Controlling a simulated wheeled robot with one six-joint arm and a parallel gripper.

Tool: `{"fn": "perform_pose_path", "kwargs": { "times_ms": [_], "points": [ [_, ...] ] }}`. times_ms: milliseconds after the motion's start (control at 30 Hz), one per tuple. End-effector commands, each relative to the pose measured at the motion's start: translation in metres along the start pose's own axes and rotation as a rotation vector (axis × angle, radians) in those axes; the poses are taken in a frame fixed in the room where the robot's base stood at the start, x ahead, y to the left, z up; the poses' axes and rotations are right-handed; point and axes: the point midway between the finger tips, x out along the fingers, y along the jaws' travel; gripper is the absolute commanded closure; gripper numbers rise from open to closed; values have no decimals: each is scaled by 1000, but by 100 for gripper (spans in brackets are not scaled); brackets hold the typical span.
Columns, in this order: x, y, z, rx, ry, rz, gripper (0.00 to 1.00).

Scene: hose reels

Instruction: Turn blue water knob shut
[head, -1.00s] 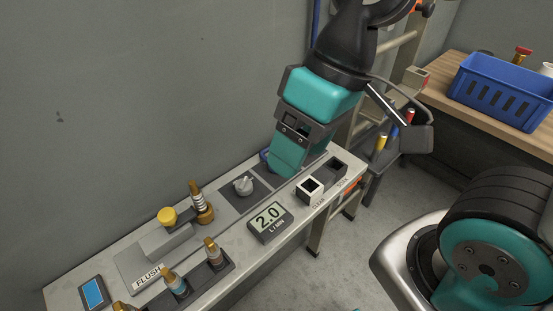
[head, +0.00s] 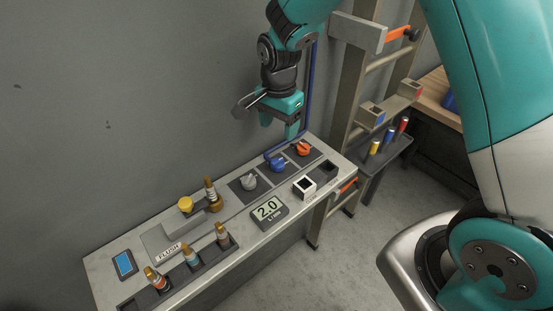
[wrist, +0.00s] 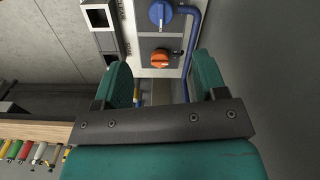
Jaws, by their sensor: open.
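The blue water knob (head: 277,163) sits on a dark square plate on the bench panel, between a grey knob (head: 248,181) and an orange knob (head: 303,148). My gripper (head: 281,124) is open and empty, in the air above and behind the knobs, close to the wall. In the wrist view the blue knob (wrist: 160,13) is at the top edge, beyond the fingertips. The orange knob (wrist: 161,58) shows between the two teal fingers (wrist: 163,76). Nothing is touched by the fingers.
A blue pipe (head: 310,95) runs down the wall to the knobs. The display (head: 268,209) reads 2.0 L/min. A yellow button (head: 185,204) and several brass nozzles stand at the left. A ladder-like rack (head: 355,100) stands at the right.

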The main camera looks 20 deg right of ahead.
Motion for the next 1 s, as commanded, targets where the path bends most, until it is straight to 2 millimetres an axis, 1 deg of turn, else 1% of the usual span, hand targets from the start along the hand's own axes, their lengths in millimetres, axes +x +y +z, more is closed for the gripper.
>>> {"fn": "perform_pose_path", "kwargs": {
  "times_ms": [33, 300, 400, 500, 600, 700, 1000],
  "points": [
    [11, 1, 2, -2, -2, 8, 35],
    [72, 2, 2, -3, -3, 6, 35],
    [92, 1, 1, -3, -2, 5, 35],
    [107, 1, 1, -2, -2, 3, 35],
    [117, 1, 0, -2, -1, 2, 35],
    [123, 1, 0, -1, -1, 1, 35],
    [125, 1, 0, -1, -1, 0, 35]
  ]
}}
